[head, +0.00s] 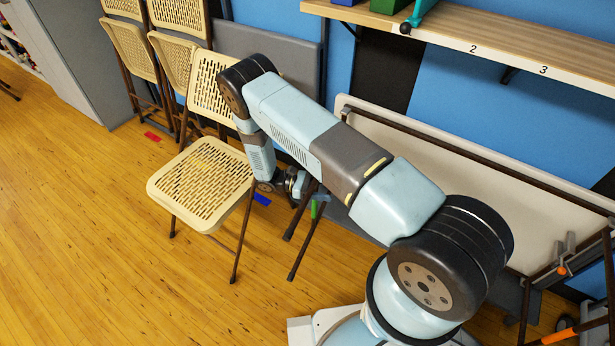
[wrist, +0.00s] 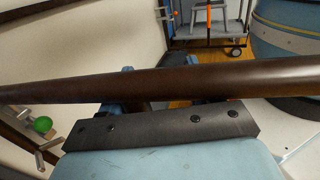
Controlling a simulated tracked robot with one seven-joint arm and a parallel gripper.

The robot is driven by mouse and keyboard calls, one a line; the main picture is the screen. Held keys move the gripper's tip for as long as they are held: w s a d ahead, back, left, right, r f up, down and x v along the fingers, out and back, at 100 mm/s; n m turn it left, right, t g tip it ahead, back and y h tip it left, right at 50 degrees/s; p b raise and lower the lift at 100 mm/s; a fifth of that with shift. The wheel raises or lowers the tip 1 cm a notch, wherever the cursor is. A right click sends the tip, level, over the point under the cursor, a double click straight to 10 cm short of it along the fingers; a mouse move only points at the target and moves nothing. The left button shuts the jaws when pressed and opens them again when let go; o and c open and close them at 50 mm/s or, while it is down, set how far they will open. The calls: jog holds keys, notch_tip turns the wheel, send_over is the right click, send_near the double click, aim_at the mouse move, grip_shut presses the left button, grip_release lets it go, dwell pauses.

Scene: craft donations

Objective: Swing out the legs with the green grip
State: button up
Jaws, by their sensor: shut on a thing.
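A folding table (head: 470,175) leans on its long edge against the blue wall. Its brown legs (head: 305,245) at the left end stick out from the tabletop towards the floor, and one carries a green grip (head: 314,210). My gripper (head: 299,186) is at these legs, partly hidden by my arm. In the wrist view a brown leg tube (wrist: 160,83) crosses close in front of my gripper (wrist: 165,110), which is shut on it. A green knob (wrist: 42,125) sits beside a metal bracket at the left there.
An unfolded tan chair (head: 205,180) stands just left of my gripper, with several folded chairs behind. A shelf (head: 490,42) overhangs the table. The right-end legs have an orange grip (head: 560,336). Floor at the front left is clear.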

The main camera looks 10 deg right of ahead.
jog(key=w+a, duration=0.5)
jog(key=w, duration=0.2)
jog(key=shift+r, duration=0.15)
dwell(0.8)
jog(key=shift+w+a, duration=0.1)
jog(key=shift+w, duration=0.05)
dwell(0.4)
